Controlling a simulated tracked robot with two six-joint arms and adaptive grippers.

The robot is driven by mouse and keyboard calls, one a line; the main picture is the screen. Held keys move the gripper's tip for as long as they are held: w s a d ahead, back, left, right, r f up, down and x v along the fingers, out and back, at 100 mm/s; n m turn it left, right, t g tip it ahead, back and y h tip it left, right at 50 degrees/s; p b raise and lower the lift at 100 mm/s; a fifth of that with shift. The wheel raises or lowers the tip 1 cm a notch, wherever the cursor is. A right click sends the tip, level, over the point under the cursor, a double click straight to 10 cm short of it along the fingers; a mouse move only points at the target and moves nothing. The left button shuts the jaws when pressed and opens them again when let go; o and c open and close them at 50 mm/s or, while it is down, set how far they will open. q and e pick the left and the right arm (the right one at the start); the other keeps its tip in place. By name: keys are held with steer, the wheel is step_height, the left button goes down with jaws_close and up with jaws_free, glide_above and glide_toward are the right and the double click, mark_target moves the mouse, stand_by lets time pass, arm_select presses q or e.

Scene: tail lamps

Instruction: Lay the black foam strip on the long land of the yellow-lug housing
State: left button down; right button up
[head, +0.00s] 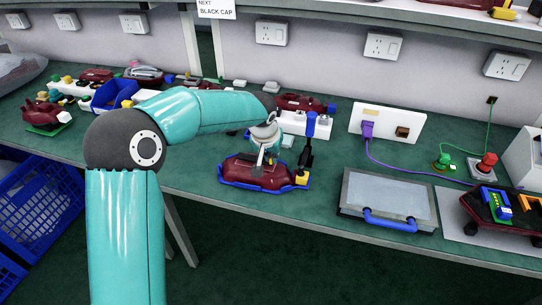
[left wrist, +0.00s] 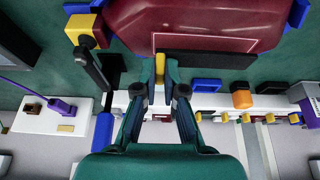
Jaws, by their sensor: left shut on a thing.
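The dark red housing with a yellow lug (head: 301,179) lies in a blue cradle (head: 235,184) near the table's front edge. It fills the top of the left wrist view (left wrist: 150,18), with its yellow lug (left wrist: 85,30) at upper left and a thin pale outline on its face. My left gripper (head: 262,165) is over the housing. In the left wrist view its fingers (left wrist: 165,75) are shut on the black foam strip (left wrist: 210,64), which sticks out to the right beside the housing's near edge. A small yellow piece shows between the fingers. Whether the strip touches the housing is unclear.
A blue-handled black tool (head: 310,125) stands close beside the lug. A grey flat case (head: 390,195) lies to the right. A white block (head: 300,122) and another red housing (head: 300,102) are behind. Blue crates (head: 40,205) stand at left.

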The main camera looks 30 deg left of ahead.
arm_select(q)
steer(key=shift+f, duration=0.15)
steer(key=shift+f+b, duration=0.75)
steer(key=shift+b, duration=0.05)
steer(key=c, duration=1.5)
jaws_free()
steer(key=shift+r, duration=0.15)
steer(key=o, duration=0.3)
